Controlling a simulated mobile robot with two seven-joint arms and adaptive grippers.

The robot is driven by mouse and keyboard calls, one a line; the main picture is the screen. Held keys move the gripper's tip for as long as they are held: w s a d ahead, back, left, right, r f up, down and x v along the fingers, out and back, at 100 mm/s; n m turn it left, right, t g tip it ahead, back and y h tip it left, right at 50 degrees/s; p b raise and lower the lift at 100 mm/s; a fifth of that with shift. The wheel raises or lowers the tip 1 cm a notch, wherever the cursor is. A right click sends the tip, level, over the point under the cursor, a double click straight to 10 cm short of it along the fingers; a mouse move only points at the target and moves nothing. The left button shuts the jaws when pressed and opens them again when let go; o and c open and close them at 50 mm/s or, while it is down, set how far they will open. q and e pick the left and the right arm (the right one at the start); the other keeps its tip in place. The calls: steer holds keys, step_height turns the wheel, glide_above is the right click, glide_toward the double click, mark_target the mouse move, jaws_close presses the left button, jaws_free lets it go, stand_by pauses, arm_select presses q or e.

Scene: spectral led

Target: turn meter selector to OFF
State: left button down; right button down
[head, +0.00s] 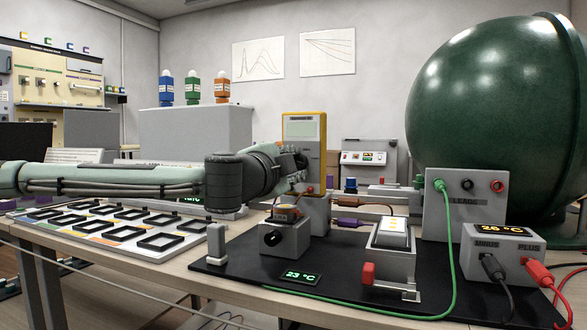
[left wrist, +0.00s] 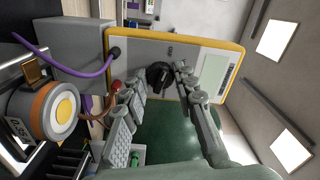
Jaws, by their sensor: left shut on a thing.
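The yellow-framed handheld meter (head: 304,118) stands upright on a grey block behind the black mat. In the left wrist view the meter (left wrist: 228,72) fills the upper middle, its pale screen to the right. Its black selector knob (left wrist: 158,76) shows between my fingertips; its pointer direction is too small to read. My left gripper (head: 297,161) is at the meter's lower face, and its fingers (left wrist: 158,84) are closed around the knob. In the head view the gripper hides the knob. My right gripper is not in view.
A grey LEADS box (head: 465,205) and a large green sphere (head: 490,105) stand on the right. A temperature box (head: 503,245) has black and red plugs. A green cable (head: 452,260) runs along the mat's front. A white tray (head: 100,226) lies under my left arm.

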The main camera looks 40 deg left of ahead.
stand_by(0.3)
arm_select(q)
steer(key=c, duration=1.2)
jaws_free()
steer(key=shift+v, duration=3.75)
